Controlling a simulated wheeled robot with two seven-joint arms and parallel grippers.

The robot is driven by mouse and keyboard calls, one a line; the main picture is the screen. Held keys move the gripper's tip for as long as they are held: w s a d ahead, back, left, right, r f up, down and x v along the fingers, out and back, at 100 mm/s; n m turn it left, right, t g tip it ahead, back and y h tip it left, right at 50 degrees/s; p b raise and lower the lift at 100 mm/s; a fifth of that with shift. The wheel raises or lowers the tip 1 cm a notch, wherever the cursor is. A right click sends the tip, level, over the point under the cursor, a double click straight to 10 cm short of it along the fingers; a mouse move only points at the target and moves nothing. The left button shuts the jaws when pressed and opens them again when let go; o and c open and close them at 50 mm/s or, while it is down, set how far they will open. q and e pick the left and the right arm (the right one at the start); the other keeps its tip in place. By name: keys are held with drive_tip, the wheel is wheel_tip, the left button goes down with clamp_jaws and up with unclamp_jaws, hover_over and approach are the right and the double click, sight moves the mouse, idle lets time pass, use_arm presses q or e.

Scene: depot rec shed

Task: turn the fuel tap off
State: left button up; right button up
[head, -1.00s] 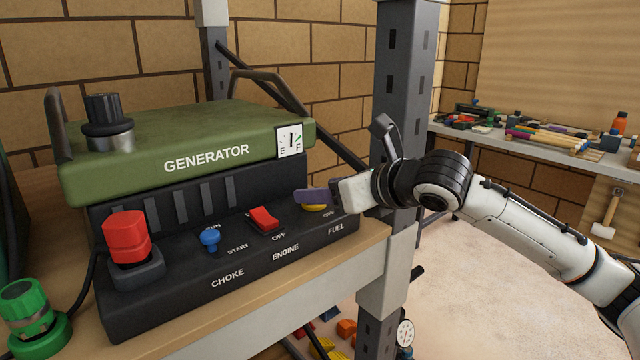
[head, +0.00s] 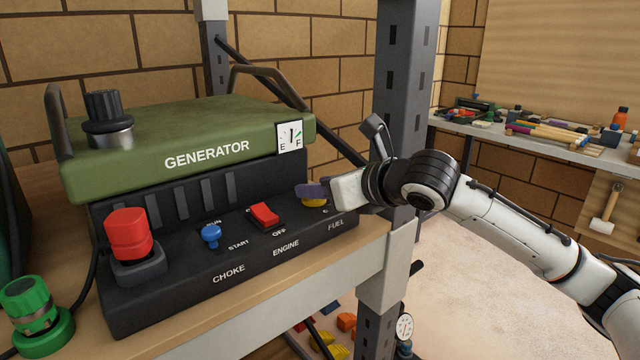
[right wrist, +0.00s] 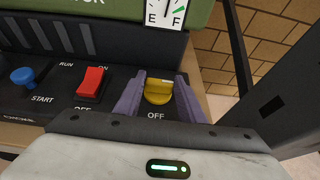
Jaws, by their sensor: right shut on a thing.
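The green generator (head: 190,138) stands on a wooden shelf, with a black control panel along its front. The yellow fuel tap (right wrist: 158,92) is at the panel's right end, above the FUEL label; in the head view only part of the tap (head: 313,203) shows. My right gripper (right wrist: 157,96) has its purple fingers on both sides of the tap and is shut on it. In the head view the right gripper (head: 312,190) reaches in from the right and hides part of the tap and its markings. OFF shows below the tap in the right wrist view. My left gripper is not in view.
A red engine switch (head: 264,215) and a blue choke knob (head: 210,235) sit left of the tap. A red plug (head: 128,235) stands at the panel's left end. A grey shelf post (head: 403,90) rises close behind my right wrist.

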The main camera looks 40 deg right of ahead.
drive_tip(key=m+h+p, duration=0.2)
drive_tip(key=p, duration=0.1)
drive_tip(key=a+m+h+p, duration=0.1)
drive_tip(key=h+p, duration=0.1)
drive_tip(key=p, duration=0.2)
drive_tip(key=m+g+h+p, duration=0.1)
drive_tip(key=m+h+p, duration=0.1)
drive_tip(key=p, duration=0.1)
drive_tip(key=shift+w+a+r+m+p, duration=0.1)
drive_tip(key=shift+a+r+m+p, duration=0.05)
drive_tip(key=shift+r+m+p, duration=0.2)
drive_tip(key=shift+w+a+f+m+g+h+p, duration=0.15)
drive_tip(key=shift+m+g+h, duration=0.15)
drive_tip(key=shift+m+h, duration=0.2)
drive_tip(key=shift+s+f+m+g+h+p, duration=0.15)
drive_tip(key=shift+m+g+h, duration=0.2)
drive_tip(key=shift+h, duration=0.25)
drive_tip(key=m+g+h, duration=0.2)
drive_tip(key=m+g, duration=0.1)
drive_tip(key=m+g+h, duration=0.1)
drive_tip(key=m+h, duration=0.1)
drive_tip(key=shift+w+a+f, duration=0.1)
drive_tip(key=shift+w+a, duration=0.15)
drive_tip(key=shift+w, duration=0.1)
drive_tip(key=shift+w+m+g+h, duration=0.15)
drive_tip(key=shift+m+g+h, duration=0.3)
drive_tip(key=shift+m+g, duration=0.6)
drive_tip(key=shift+w+m+g+h, duration=0.1)
drive_tip(key=shift+m+g+h, duration=0.35)
drive_tip(key=shift+m+g, duration=0.55)
